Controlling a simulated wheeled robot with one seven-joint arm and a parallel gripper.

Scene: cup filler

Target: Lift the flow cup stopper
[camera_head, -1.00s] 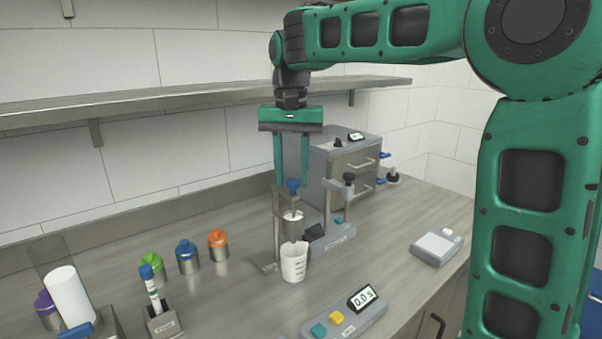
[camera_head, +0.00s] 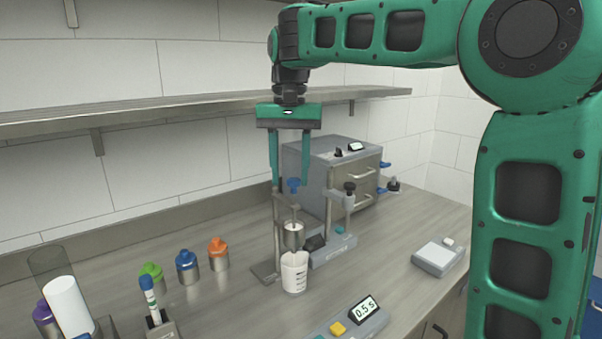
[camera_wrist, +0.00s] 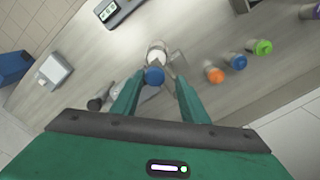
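The flow cup stopper (camera_head: 293,185) has a blue knob on a thin stem, upright above the metal flow cup (camera_head: 293,232) on its stand. My gripper (camera_head: 291,182) points down with one finger on each side of the knob. It moves with the knob, so it appears shut on it, though the contact faces are hard to see. In the wrist view the blue knob (camera_wrist: 154,76) lies between my fingertips (camera_wrist: 160,76). The timer (camera_head: 365,308) reads 0.5 s.
A grey cabinet (camera_head: 345,175) stands behind the stand. Green, blue and orange capped jars (camera_head: 187,268) and a marker in a holder are at left. A flat grey device (camera_head: 438,258) is at right. A shelf (camera_head: 200,108) runs along the wall.

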